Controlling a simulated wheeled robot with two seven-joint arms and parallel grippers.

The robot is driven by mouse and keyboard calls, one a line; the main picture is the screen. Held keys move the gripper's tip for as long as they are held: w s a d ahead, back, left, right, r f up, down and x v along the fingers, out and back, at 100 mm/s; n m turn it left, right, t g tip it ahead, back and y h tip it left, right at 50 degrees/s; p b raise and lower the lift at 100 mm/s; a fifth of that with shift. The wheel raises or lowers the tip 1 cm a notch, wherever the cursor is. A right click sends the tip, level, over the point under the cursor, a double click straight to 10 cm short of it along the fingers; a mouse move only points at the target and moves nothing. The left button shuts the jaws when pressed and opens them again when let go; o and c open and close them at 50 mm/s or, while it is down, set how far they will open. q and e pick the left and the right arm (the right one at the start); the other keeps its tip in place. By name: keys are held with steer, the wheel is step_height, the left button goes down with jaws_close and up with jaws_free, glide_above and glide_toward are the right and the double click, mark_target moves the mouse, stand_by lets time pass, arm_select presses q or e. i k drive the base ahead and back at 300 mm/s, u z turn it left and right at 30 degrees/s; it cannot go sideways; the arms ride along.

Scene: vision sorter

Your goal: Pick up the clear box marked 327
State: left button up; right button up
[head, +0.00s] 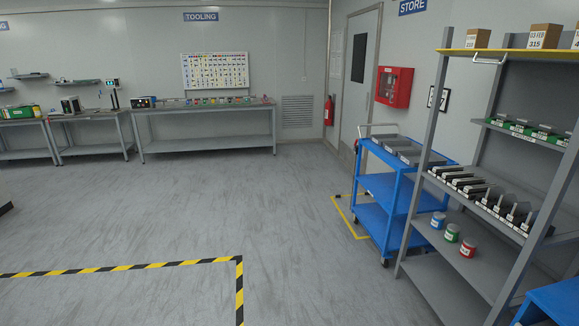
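I cannot make out a clear box marked 327 in the head view. The grey shelf rack (470,208) at the right holds labelled items. A brown box marked 315 (544,37) stands on its top shelf, with a smaller brown box (478,39) to its left. Green labelled bins (520,129) stand on the shelf below. Dark labelled items (462,180) stand in rows on the middle shelf, their numbers too small to read. Neither of my grippers is in view.
A blue cart (372,186) with grey trays on top stands beside the rack. Three cans (452,233) stand on a lower shelf. Workbenches (205,111) line the back wall. Yellow-black tape (120,269) marks the floor at the front left. The middle floor is clear.

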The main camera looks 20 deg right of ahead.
mark_target(548, 129)
steer(key=z, duration=0.35)
steer(key=i, duration=1.9)
steer(key=z, duration=1.65)
steer(key=i, duration=1.15)
steer(key=z, duration=1.4)
steer(key=i, duration=0.5)
steer(key=z, duration=0.3)
